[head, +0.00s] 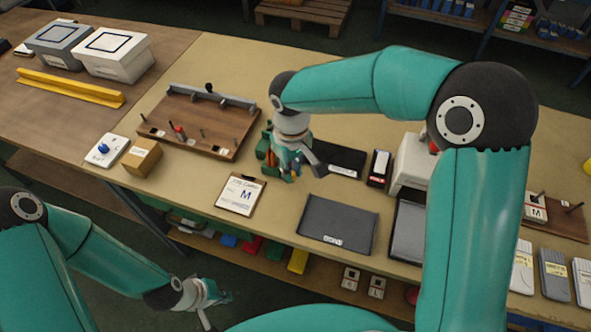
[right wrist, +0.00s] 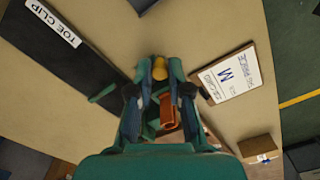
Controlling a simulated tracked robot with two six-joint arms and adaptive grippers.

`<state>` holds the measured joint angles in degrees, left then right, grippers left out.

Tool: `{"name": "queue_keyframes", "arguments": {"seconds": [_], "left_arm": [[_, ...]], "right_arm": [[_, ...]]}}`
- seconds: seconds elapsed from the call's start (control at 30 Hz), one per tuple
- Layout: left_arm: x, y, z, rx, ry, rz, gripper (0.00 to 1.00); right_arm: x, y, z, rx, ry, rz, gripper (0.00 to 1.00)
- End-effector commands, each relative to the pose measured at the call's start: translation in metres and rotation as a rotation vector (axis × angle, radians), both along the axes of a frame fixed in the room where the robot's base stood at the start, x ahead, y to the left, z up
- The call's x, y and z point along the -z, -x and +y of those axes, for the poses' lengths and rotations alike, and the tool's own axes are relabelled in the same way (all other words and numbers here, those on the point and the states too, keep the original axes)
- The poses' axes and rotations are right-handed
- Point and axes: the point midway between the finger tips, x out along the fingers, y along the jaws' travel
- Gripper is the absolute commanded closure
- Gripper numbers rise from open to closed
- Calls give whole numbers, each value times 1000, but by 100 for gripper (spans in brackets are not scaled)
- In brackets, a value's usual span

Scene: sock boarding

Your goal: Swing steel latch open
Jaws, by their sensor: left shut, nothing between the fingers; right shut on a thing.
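A brown wooden board (head: 190,132) stands on the table at centre left. A grey metal bar (head: 232,101) with a black knob (head: 209,87) runs along its far edge; I cannot tell for sure that this is the steel latch. My right gripper (head: 285,172) is to the right of the board, apart from the bar. In the right wrist view it is shut on a small yellow-and-orange thing (right wrist: 159,68), partly hidden by the fingers. My left gripper (head: 220,297) is shut and empty, low in front of the table's near edge.
A clipboard card (head: 240,194), a cardboard box (head: 142,157) and a white block with a blue knob (head: 104,150) lie near the board. A black tray labelled toe clip (right wrist: 75,75) lies close to my right gripper.

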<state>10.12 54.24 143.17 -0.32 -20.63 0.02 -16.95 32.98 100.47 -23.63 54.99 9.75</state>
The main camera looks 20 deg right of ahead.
Motion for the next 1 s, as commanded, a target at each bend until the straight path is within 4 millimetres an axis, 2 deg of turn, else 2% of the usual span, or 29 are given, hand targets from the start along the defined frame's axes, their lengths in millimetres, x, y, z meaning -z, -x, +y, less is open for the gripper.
{"name": "queue_keyframes", "arguments": {"seconds": [0.53, 0.57, 0.7, 1.0], "left_arm": [[2, 0, 0, 0, 0, 0, 100], [2, 0, 0, 0, 0, 0, 100], [2, 0, 0, 0, 0, 0, 100], [1, 0, 0, 0, 0, 0, 100]], "right_arm": [[0, 1, 2, 30, -1, 3, 100], [0, 1, 2, 29, -1, 3, 77], [0, 0, 1, 29, -1, 1, 57], [-1, 0, 1, 29, -1, 0, 57]]}}
